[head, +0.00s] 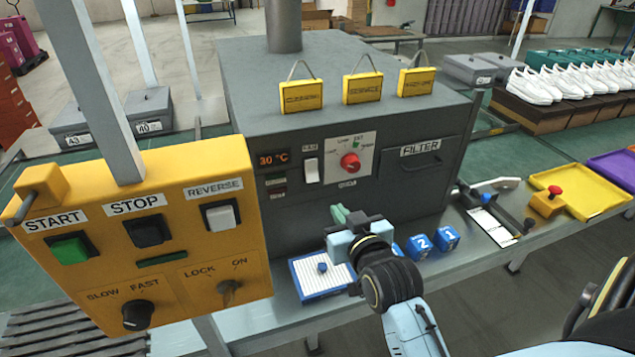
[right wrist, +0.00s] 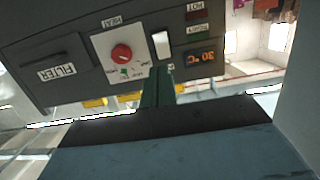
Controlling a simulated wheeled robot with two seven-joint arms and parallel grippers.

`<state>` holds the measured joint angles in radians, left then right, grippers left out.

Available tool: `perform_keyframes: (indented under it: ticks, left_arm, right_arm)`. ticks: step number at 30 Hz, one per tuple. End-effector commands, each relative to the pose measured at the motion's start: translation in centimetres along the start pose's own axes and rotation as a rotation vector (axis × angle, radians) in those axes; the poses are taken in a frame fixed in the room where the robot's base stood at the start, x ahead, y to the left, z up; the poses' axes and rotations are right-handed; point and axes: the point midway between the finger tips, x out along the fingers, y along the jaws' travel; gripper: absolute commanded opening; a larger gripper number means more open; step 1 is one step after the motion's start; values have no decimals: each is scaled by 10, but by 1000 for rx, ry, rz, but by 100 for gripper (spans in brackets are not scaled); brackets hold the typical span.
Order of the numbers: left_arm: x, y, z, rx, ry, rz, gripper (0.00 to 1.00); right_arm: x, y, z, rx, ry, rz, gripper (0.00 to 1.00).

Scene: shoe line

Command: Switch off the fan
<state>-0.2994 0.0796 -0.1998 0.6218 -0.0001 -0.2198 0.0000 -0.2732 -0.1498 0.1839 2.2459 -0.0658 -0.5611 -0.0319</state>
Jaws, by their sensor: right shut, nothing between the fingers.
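The fan switch (head: 311,171) is a white rocker under a small FAN label on the front of the dark grey machine (head: 350,218). The switch also shows in the right wrist view (right wrist: 161,45), where the panel appears upside down. My right gripper (head: 340,214) has its green fingers shut and empty. It is in front of the panel, lower and a little right of the switch in the head view. In the right wrist view the fingertips (right wrist: 158,72) point toward the switch, seemingly just short of it; contact cannot be told. My left gripper is not in view.
Beside the switch are a 30 °C display (head: 272,159) and a red knob (head: 350,162). A yellow control box (head: 150,235) stands close at left. Below my right gripper lies a white pad (head: 312,280); blue numbered cubes (head: 447,238) are to its right.

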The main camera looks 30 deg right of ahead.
Motion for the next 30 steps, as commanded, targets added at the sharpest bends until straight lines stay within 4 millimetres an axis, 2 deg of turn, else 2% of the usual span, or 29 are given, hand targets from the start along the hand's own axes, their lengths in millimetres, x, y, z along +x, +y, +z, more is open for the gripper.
perform_keyframes:
  ticks: [9,14,30]
  left_arm:
    - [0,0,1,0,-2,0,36]
    - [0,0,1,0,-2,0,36]
    - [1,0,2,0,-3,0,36]
  right_arm:
    - [1,0,0,0,1,0,0]
    - [13,0,-1,0,3,-1,0]
    - [114,-1,-1,0,1,-1,0]
